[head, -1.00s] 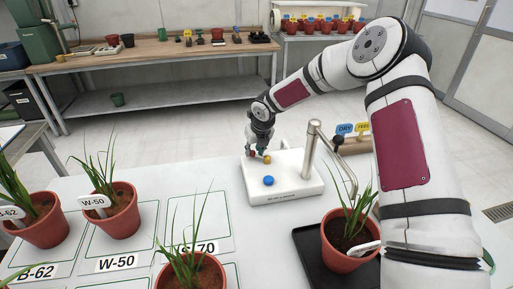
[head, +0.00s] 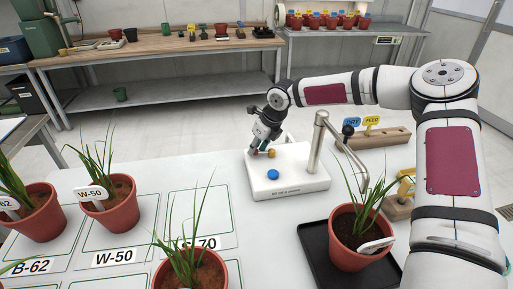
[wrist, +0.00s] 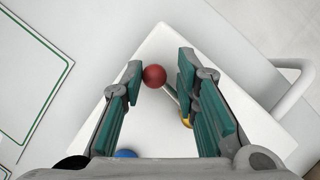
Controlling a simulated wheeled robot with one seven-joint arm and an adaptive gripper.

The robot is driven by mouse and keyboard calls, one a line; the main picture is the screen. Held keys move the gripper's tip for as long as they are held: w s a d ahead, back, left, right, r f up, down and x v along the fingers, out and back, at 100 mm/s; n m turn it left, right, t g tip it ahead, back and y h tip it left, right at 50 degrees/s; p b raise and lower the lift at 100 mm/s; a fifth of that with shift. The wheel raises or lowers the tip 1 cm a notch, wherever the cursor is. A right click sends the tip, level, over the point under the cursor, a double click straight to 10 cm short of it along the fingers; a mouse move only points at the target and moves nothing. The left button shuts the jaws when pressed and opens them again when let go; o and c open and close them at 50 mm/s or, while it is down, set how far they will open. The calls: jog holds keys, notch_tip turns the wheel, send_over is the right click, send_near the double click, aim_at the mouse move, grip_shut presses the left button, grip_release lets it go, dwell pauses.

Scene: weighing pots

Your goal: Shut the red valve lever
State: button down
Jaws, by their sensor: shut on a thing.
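The red valve lever (wrist: 154,76) has a round red knob on a thin metal rod. It stands on a white dispenser base (head: 309,183) with a bent metal spout (head: 318,143). The base also carries a blue knob (head: 273,174) and a yellow knob (head: 272,153). My gripper (head: 257,149) is low at the base's back left, tilted, and mostly covers the red knob in the head view. In the wrist view my gripper (wrist: 159,73) has the red knob between its fingertips, shut on the lever. The rod runs toward the right finger, which partly hides the yellow knob.
A potted plant (head: 351,236) stands on a black tray (head: 311,255) at right front, near the spout. More potted plants stand on marked squares at the left. A wooden block with DRY and FEED tags (head: 377,138) is behind the spout. The table left of the base is clear.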

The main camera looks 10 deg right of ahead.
jog(key=shift+s+d+f, duration=0.1)
jog(key=shift+s+f, duration=0.25)
jog(key=c, duration=1.2)
grip_release()
jog(key=shift+d, duration=0.1)
jog(key=shift+r, duration=0.1)
jog(key=shift+w+r, duration=0.15)
jog(key=shift+r, duration=0.2)
jog(key=v, duration=1.1)
jog(key=shift+r, duration=0.2)
